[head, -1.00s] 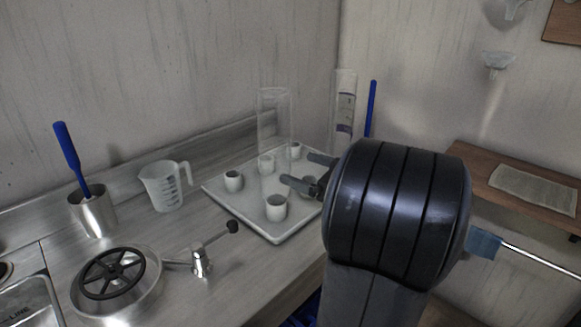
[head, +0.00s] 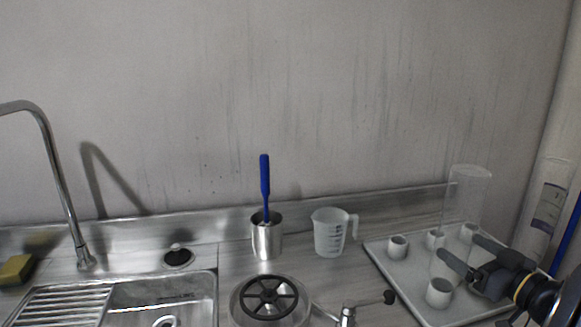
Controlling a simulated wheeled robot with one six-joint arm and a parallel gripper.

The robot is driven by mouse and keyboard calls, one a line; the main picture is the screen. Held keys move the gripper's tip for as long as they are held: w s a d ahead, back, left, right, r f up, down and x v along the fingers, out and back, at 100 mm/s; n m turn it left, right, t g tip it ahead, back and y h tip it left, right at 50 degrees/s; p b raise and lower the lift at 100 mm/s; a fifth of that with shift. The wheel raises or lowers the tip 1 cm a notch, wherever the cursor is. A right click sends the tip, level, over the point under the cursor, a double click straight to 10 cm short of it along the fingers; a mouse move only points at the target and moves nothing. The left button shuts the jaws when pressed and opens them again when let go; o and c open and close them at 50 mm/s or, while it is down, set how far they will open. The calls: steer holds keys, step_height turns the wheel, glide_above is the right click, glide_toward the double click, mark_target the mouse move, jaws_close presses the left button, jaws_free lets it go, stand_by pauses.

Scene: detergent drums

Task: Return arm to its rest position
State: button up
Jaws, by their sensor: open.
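My gripper (head: 457,247) is at the lower right of the head view. Its two dark fingers are apart and point left over a pale tray (head: 400,283). A clear upright cylinder (head: 466,190) stands on the tray, and the fingers overlap its lower part in the picture. I cannot tell whether it is between them or behind them. Small white cups stand around it: one in front (head: 439,293), one at the left (head: 397,247). The rest of my arm runs out of the picture at the right edge.
A sink (head: 165,292) and tap (head: 60,170) are at the left. Another clear tube (head: 546,215) is at the right.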

steer(key=p+x, duration=0.1)
steer(key=x, duration=0.4)
steer(key=shift+w+a, duration=0.1)
steer(key=shift+w, duration=0.1)
steer(key=shift+s+r+p, duration=0.15)
steer(key=shift+r+p, duration=0.15)
steer(key=shift+f, duration=0.2)
steer(key=shift+f+b, duration=0.15)
steer(key=shift+b, duration=0.35)
steer(key=b+v, duration=0.1)
steer(key=v, duration=0.9)
steer(key=shift+s+b, duration=0.25)
steer(key=shift+b, duration=0.05)
steer(key=p+x, duration=0.1)
steer(key=x, duration=0.6)
steer(key=p+x, duration=0.1)
steer(key=x, duration=0.2)
steer(key=shift+w+r+p, duration=0.35)
steer(key=shift+r, duration=0.05)
steer(key=shift+s+r+p, duration=0.1)
steer(key=shift+r+p, duration=0.5)
steer(key=shift+p, duration=0.3)
step_height(320, 180, up, 2)
steer(key=p, duration=0.4)
